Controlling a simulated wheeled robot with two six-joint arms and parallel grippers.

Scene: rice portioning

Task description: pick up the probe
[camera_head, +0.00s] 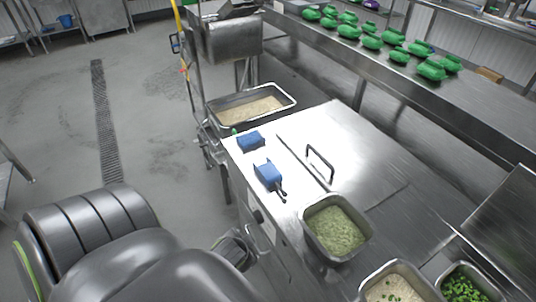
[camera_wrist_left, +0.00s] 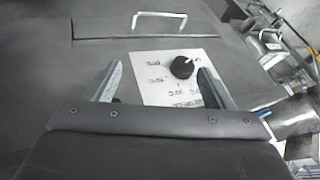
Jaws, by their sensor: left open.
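Two blue objects lie on the steel counter (camera_head: 365,160). The nearer blue object (camera_head: 266,173) has a thin black piece (camera_head: 282,194) at its lower right end. The farther blue object (camera_head: 250,141) lies near the counter's left edge. I cannot tell for sure which of these is the probe. My left gripper is open and empty in the left wrist view (camera_wrist_left: 160,83), facing a steel panel with a black knob (camera_wrist_left: 182,68) on a white label (camera_wrist_left: 158,88). In the head view, the left gripper is low beside the counter's front. No right gripper shows.
A deep pan of pale grain (camera_head: 248,108) stands beyond the blue objects. A pan of greenish food (camera_head: 337,228) sits to their lower right. A raised handle (camera_head: 320,163) stands on the counter. Several green objects (camera_head: 372,41) line the back shelf.

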